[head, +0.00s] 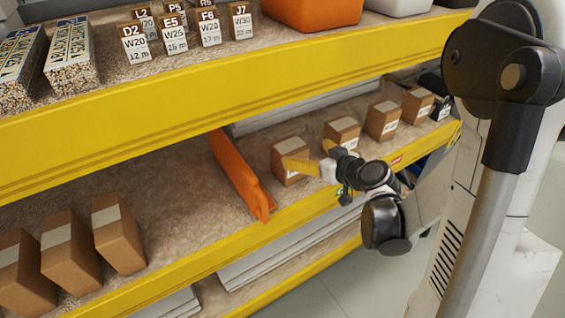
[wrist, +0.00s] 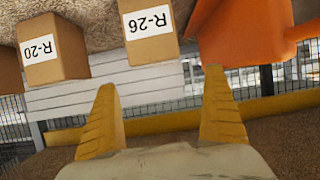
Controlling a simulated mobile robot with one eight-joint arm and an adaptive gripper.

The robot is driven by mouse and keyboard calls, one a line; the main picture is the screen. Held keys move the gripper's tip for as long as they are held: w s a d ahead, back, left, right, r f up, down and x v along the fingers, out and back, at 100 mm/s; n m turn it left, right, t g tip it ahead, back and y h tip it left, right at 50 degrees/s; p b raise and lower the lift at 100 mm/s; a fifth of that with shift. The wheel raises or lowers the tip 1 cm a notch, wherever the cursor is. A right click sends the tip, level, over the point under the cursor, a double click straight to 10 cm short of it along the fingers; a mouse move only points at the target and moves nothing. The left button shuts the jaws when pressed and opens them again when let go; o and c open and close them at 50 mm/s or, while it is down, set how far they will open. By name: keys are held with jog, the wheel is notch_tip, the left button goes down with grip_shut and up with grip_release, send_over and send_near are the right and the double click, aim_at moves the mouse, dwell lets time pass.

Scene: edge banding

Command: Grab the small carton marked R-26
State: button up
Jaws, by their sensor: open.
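The small carton marked R-26 (wrist: 148,48) is brown with a white label, upside down in the wrist view. It lies ahead of my gripper's yellow fingertips (wrist: 160,82), roughly in line with the space between them. In the head view, the carton beside the orange divider (head: 281,161) matches it, and its label there is partly hidden by a finger. My gripper (head: 314,158) is open at the front of the middle shelf, with nothing between its fingers. I cannot tell the exact gap to the carton.
The R-20 carton (wrist: 54,52) stands beside R-26, with more cartons (head: 382,120) further along the row. The orange divider (wrist: 245,35) is close on the other side. The yellow shelf edge (head: 300,212) runs below my gripper. Several larger cartons (head: 118,235) stand at lower left.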

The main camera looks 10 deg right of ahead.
aim_at(291, 146)
jog(key=b+x, duration=0.1)
jog(key=x, duration=0.2)
jog(key=b+x, duration=0.1)
jog(key=x, duration=0.3)
jog(key=b+x, duration=0.2)
jog(key=x, duration=0.1)
jog(key=shift+w+d+f, duration=0.25)
jog(key=c, duration=1.4)
